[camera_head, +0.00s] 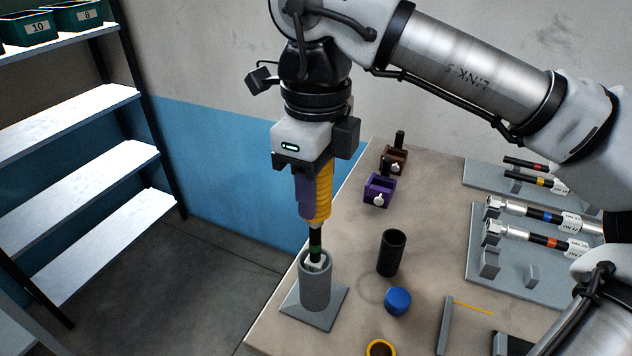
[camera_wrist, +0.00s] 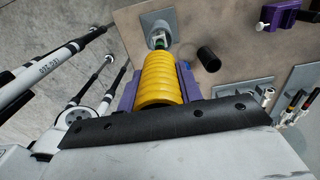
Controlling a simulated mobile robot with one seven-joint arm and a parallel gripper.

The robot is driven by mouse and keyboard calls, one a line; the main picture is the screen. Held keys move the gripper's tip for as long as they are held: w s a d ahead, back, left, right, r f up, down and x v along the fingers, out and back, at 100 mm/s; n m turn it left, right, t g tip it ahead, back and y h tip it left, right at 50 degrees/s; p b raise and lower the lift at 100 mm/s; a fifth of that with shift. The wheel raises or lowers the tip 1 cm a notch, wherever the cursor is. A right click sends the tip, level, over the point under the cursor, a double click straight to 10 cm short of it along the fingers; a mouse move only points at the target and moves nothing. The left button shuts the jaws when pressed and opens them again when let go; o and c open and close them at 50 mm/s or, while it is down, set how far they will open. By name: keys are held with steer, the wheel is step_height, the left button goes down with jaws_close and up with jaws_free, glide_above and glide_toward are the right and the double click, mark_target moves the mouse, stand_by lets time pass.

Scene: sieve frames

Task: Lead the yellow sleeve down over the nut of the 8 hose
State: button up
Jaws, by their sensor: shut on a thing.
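My gripper (camera_head: 313,207) points down with its purple fingers shut on the ribbed yellow sleeve (camera_head: 323,190). It holds the sleeve upright above the grey cup stand (camera_head: 316,290) at the table's left edge. A black hose end with a green band (camera_head: 315,240) stands in the cup and runs up to the sleeve's lower end. I cannot tell how far it reaches inside. A whitish piece (camera_head: 316,262) shows at the cup's mouth; I cannot read any number on it. In the wrist view the sleeve (camera_wrist: 160,82) lies between the fingers, in line with the cup (camera_wrist: 160,22).
A black open cylinder (camera_head: 391,253), a blue cap (camera_head: 397,301) and a yellow-rimmed ring (camera_head: 381,348) stand right of the cup. Purple (camera_head: 379,190) and brown (camera_head: 395,158) boxes stand behind. Banded hoses lie on a grey rack (camera_head: 480,215) at right. Shelves (camera_head: 75,185) stand left.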

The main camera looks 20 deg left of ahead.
steer(key=shift+f, duration=0.4)
steer(key=o, duration=1)
steer(key=shift+o, duration=0.2)
steer(key=shift+r, duration=0.1)
step_height(320, 180, up, 14)
steer(key=p, duration=0.2)
steer(key=shift+f, duration=0.2)
